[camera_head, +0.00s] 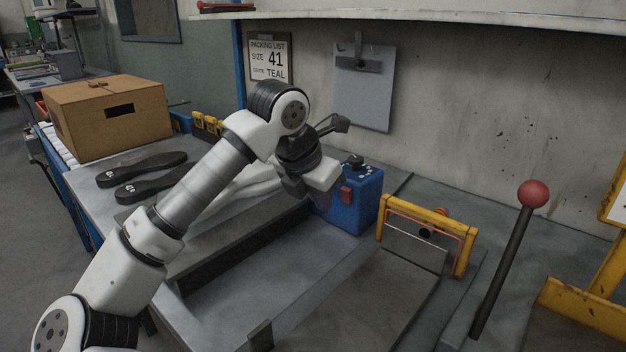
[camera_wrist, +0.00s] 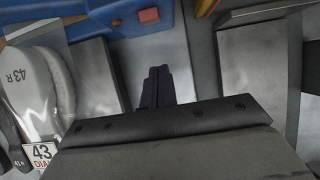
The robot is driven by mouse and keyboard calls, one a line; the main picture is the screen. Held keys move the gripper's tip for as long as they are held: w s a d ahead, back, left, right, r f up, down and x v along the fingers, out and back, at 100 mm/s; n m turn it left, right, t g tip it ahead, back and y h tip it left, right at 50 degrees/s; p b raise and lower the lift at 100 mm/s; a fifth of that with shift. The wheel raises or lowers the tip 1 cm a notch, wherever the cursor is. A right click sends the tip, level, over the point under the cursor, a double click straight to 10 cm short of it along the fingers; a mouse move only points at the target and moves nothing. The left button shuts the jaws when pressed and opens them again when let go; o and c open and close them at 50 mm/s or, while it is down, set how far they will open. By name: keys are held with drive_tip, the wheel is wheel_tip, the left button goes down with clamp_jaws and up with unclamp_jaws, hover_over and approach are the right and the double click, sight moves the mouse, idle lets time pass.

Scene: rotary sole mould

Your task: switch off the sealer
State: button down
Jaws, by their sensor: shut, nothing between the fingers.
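The sealer seems to be the blue box (camera_head: 362,202) on the bench, with a red switch (camera_head: 346,194) on its front and a black knob (camera_head: 355,161) on top. I cannot tell which way the switch is set. In the wrist view the blue box (camera_wrist: 195,10) runs along the top edge, with the red switch (camera_wrist: 149,16) on it. My gripper (camera_wrist: 157,72) is shut and empty, its dark fingers pointing towards the switch but apart from it. In the head view my wrist is just left of the box, and the fingertips are hard to make out.
A yellow frame (camera_head: 461,257) stands right of the box, and a lever with a red ball (camera_head: 533,194) rises further right. Dark soles (camera_head: 150,188) and a cardboard box (camera_head: 108,120) lie left. A clipboard (camera_head: 363,90) hangs behind.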

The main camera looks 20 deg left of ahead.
sight(344, 190)
drive_tip(key=w, duration=0.1)
drive_tip(key=w+d, duration=0.1)
drive_tip(key=w+p, duration=0.1)
drive_tip(key=w, duration=0.1)
drive_tip(key=shift+d+f, duration=0.15)
drive_tip(key=shift+d, duration=0.2)
drive_tip(key=shift+w+d+r, duration=0.15)
drive_tip(key=shift+w+r, duration=0.15)
drive_tip(key=shift+w, duration=0.2)
drive_tip(key=shift+s, duration=0.1)
drive_tip(key=shift+r, duration=0.1)
drive_tip(key=shift+d+r+p, duration=0.1)
drive_tip(key=shift+r+p, duration=0.35)
drive_tip(key=shift+r, duration=0.25)
